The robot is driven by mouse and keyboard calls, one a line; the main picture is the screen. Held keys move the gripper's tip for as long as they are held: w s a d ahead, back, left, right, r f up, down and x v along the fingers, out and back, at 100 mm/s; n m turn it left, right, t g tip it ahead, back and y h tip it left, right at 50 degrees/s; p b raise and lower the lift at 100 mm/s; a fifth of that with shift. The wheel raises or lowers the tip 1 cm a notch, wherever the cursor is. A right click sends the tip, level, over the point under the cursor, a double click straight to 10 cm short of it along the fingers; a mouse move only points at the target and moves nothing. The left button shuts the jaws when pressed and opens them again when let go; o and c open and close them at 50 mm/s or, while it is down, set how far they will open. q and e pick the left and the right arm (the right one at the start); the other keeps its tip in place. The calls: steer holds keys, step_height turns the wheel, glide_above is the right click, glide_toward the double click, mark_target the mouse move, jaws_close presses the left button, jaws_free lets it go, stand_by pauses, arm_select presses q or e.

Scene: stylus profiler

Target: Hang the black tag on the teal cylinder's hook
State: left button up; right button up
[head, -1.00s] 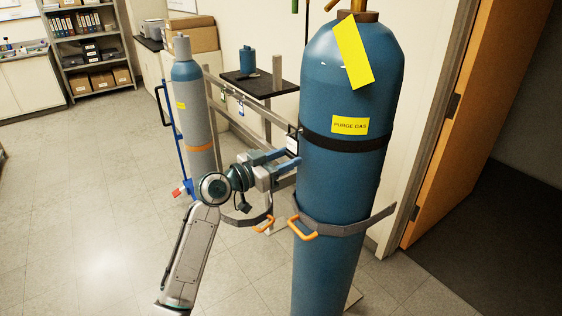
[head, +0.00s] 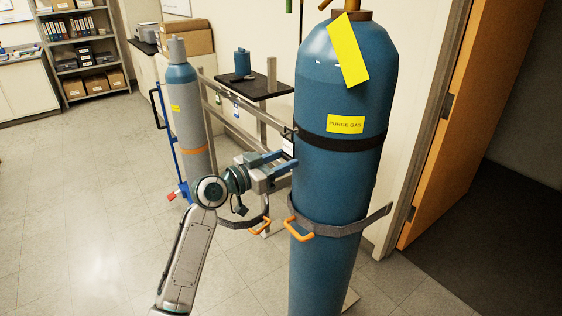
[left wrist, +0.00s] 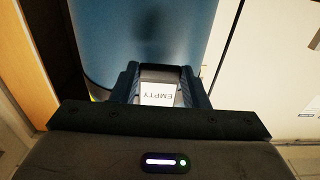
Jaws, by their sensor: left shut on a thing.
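The large teal cylinder (head: 335,185) stands upright at centre right in the head view, with a black band (head: 342,144) around it. My left gripper (head: 284,160) is at the band's left side, close to the cylinder wall. It is shut on the black tag (head: 289,146), which has a white label. In the left wrist view the tag (left wrist: 158,93) sits between the two fingers, its label reading "EMPTY" upside down, with the cylinder (left wrist: 140,35) just beyond. A small dark part at the band's left edge may be the hook; whether the tag touches it, I cannot tell. My right gripper is out of view.
A grey cylinder (head: 187,110) stands behind to the left. A metal rack rail (head: 222,94) with small hanging tags runs between the cylinders. A grey strap (head: 345,230) with orange handles circles the teal cylinder below my gripper. An orange door (head: 455,110) stands at right.

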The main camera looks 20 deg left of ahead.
arm_select(q)
steer(key=shift+f, duration=0.1)
steer(key=o, duration=1.4)
steer(key=shift+c, duration=0.6)
steer(key=shift+s+a+f, duration=0.1)
steer(key=shift+s+a, duration=0.3)
steer(key=shift+s, duration=0.1)
steer(key=b+v, duration=0.1)
steer(key=v, duration=0.5)
steer(key=shift+s+a+b, duration=0.2)
steer(key=shift+s+b, duration=0.1)
steer(key=shift+s, duration=0.05)
